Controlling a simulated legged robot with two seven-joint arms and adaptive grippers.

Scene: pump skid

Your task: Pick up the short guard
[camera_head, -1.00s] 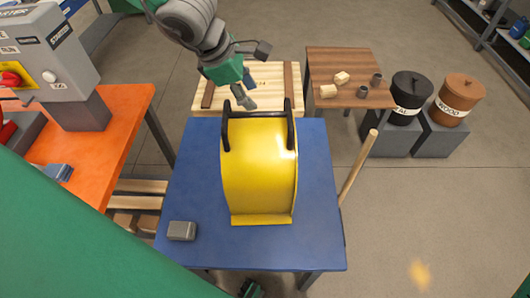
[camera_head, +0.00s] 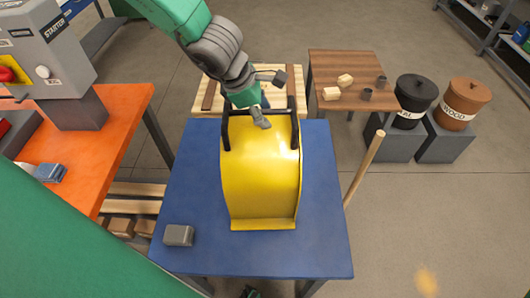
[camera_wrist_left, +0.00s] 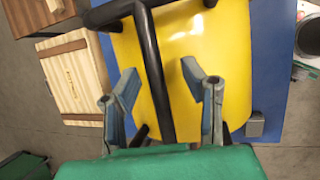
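The yellow curved guard (camera_head: 262,180) with black bar handles (camera_head: 226,130) stands on the blue table (camera_head: 185,205). My left gripper (camera_head: 268,98) is over the far end of the guard, among the handles. In the left wrist view, my left gripper (camera_wrist_left: 160,76) is open, with one finger on each side of a black handle bar (camera_wrist_left: 153,75). The yellow guard surface (camera_wrist_left: 205,40) lies behind the fingers. I cannot tell whether either finger touches the bar. My right gripper is not clearly visible.
A small grey block (camera_head: 179,235) lies on the blue table's near left. An orange bench (camera_head: 110,125) with a grey starter box (camera_head: 45,50) is at left. A wooden pole (camera_head: 364,165) leans by the right edge. A brown table (camera_head: 345,65) and bins (camera_head: 465,100) stand behind right.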

